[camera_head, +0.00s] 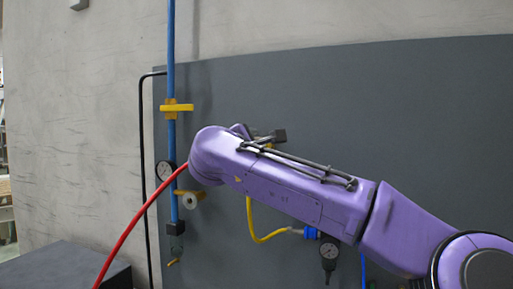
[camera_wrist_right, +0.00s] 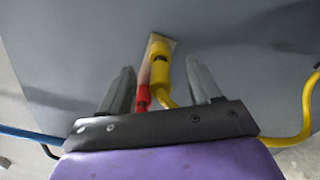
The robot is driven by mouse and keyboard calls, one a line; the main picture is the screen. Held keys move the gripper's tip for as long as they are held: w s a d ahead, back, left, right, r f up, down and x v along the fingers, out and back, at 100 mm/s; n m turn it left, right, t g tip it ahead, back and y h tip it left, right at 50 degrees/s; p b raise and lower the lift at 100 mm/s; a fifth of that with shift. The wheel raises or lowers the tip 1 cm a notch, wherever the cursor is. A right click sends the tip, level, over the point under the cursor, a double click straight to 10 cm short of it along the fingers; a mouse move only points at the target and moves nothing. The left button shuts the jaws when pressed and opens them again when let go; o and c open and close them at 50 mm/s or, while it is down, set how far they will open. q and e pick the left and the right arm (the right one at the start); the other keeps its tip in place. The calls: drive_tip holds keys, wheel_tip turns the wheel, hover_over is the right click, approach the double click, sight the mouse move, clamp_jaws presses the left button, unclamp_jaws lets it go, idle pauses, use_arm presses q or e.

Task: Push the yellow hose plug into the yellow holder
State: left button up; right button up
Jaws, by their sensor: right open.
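In the right wrist view, the yellow plug (camera_wrist_right: 160,72) is between the two fingers of my right gripper (camera_wrist_right: 164,80), which is open, with a gap on both sides. A yellow hose bends away from its lower end. A yellow piece (camera_wrist_right: 160,46) with a dark band below it is in line above the plug; it may be the yellow holder, and I cannot tell whether the plug is inside it. In the head view, my purple right arm hides the plug and most of the gripper. My left gripper is not in view.
A red connector (camera_wrist_right: 143,93) stands close beside the yellow plug, near my left-hand finger.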

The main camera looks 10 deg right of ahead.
drive_tip(key=shift+s+a+f+b, duration=0.15)
drive_tip(key=shift+s+a+b, duration=0.1)
drive_tip(key=shift+s+b, duration=0.1)
drive_tip(key=b+v, duration=0.4)
drive_tip(key=v, duration=0.5)
drive_tip(key=shift+s+a, duration=0.2)
drive_tip(key=shift+s, duration=0.1)
